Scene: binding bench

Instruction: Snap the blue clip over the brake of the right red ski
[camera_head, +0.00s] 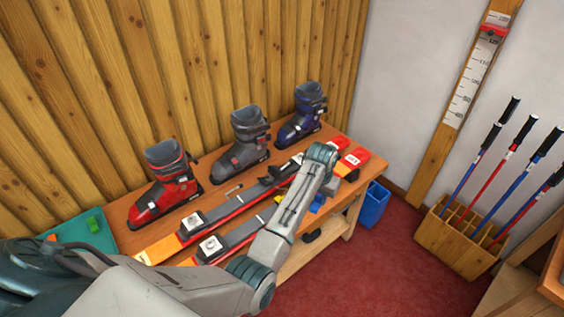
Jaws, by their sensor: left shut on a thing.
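Two red skis lie side by side along the wooden bench. The right red ski (238,236) is the one nearer the bench's front edge; the other red ski (222,206) lies behind it. My left arm crosses the right ski and hides much of its middle, so its brake cannot be made out. My left gripper (322,194) points down at the bench's front side, partly hidden by its own wrist. It is shut on a small blue piece, seemingly the blue clip (316,204). My right gripper is not in view.
Red (160,196), grey (247,138) and blue (303,118) boots stand along the back of the bench. A teal tray (76,231) is at its left end. A blue bin (374,205) and a pole rack (455,246) stand on the floor at right.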

